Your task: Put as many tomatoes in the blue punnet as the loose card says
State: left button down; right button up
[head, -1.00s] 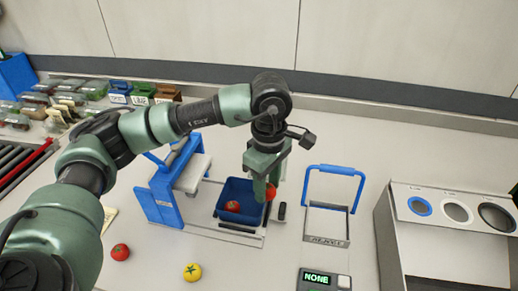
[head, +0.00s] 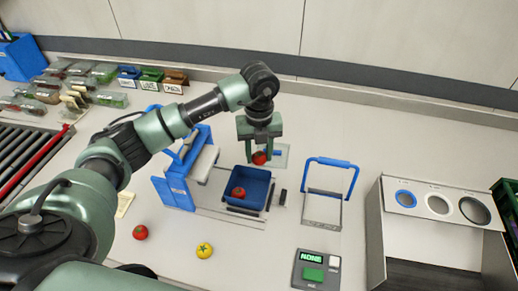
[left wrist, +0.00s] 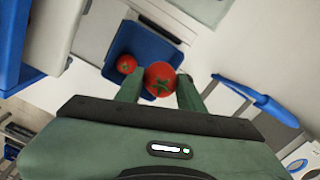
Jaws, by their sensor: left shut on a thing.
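The blue punnet (head: 262,186) sits in the weighing frame in mid-view, with one red tomato (head: 238,193) in it. My left gripper (head: 260,152) is shut on another red tomato (head: 259,158), which appears above the punnet's far rim in the head view. In the left wrist view the held tomato (left wrist: 160,79) is between the fingers, overlapping the edge of the punnet (left wrist: 150,42). A red tomato (head: 140,232) and a yellow tomato (head: 204,250) lie on the table. A pale card (head: 125,204) lies partly behind my arm; its text is unreadable. My right gripper is out of view.
A blue-and-white press-like device (head: 175,188) stands left of the punnet. A blue-handled frame (head: 326,190) and a small display reading NONE (head: 311,257) are to the right. A bin with round holes (head: 438,205) stands far right. Small punnets and a roller conveyor (head: 28,150) are left.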

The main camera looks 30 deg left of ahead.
pick_arm(q)
jog(key=shift+f+b, duration=2.35)
jog(key=shift+f, duration=1.15)
jog(key=c, duration=0.8)
grip_release()
jog(key=shift+r+p, duration=2.3)
jog(key=shift+r, duration=1.3)
jog(key=shift+f, duration=0.15)
